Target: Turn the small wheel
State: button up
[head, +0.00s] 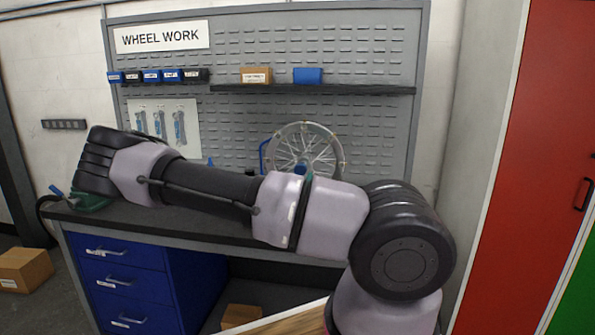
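A spoked wheel (338,150) with a thin light rim stands upright on the workbench (170,228), in front of the grey pegboard. Blue parts show at its left edge and near its middle, possibly a stand. My arm crosses in front and hides the wheel's lower part. My gripper is not in view; the arm runs from the lower right to a black ribbed joint at the left, and nothing past that joint can be made out.
A green tool with a blue handle (90,202) sits at the bench's left end. A shelf (330,90) holds small boxes above the wheel. Blue drawers (125,282) stand below. A cardboard box (24,270) lies on the floor at left. A red cabinet (520,170) stands at right.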

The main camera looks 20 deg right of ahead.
aim_at(302, 167)
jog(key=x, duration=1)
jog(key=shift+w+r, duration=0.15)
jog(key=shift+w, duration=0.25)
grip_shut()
